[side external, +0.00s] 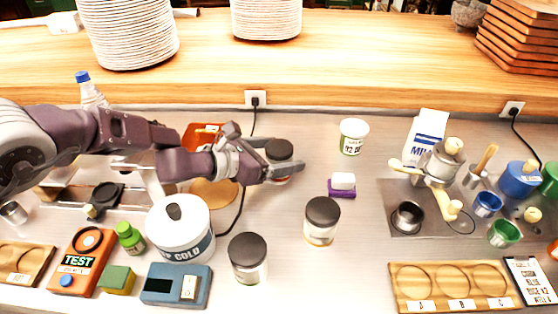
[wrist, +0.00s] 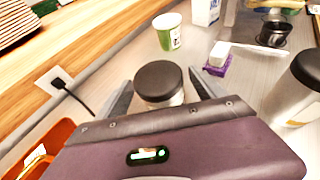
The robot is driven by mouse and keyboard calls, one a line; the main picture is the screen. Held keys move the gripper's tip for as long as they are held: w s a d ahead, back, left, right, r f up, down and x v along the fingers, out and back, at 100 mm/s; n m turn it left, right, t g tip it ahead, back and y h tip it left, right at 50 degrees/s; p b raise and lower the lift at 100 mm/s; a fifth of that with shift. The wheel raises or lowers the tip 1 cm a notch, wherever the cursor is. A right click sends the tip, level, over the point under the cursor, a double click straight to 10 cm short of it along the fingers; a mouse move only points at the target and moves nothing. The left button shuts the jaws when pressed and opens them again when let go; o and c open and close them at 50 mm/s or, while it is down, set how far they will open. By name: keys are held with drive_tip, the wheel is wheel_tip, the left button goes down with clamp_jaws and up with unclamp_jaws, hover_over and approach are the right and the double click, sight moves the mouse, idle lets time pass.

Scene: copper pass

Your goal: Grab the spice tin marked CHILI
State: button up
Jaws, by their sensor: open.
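Three dark-lidded tins are in the side view, and I cannot read CHILI on any of them. One tin (side external: 279,151) is at my gripper (side external: 284,163). In the wrist view this tin (wrist: 159,80) sits between the two fingers of my gripper (wrist: 162,92), which are open with one on each side. I cannot tell whether either finger touches it. Its lower part is partly hidden by my gripper. A second tin (side external: 321,222) stands nearer the front and shows at the right edge of the wrist view (wrist: 296,92). A third tin (side external: 247,260) stands at the front left.
A white tub (side external: 181,230) and an orange tray (side external: 202,136) are left of my gripper. A wooden rack (side external: 452,286) is front right. A black cord runs behind my gripper.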

drive_tip(key=shift+c, duration=0.2)
drive_tip(key=c, duration=1.4)
drive_tip(key=shift+c, duration=0.6)
drive_tip(key=shift+r, duration=0.15)
